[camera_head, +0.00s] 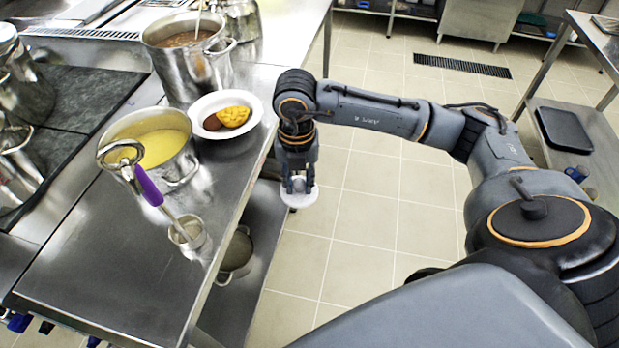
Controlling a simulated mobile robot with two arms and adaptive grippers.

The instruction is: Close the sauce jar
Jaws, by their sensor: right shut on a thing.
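My right gripper (298,186) points down and is shut on a white round lid (300,199). It holds the lid beyond the right edge of the counter, over the floor. The lid is well apart from this jar. My left gripper is not in view.
A large stockpot (181,76) holds brown liquid; a smaller pot (184,170) holds yellow liquid. A white plate of food (200,106) lies near the counter's right edge. The front of the counter (105,270) is mostly clear.

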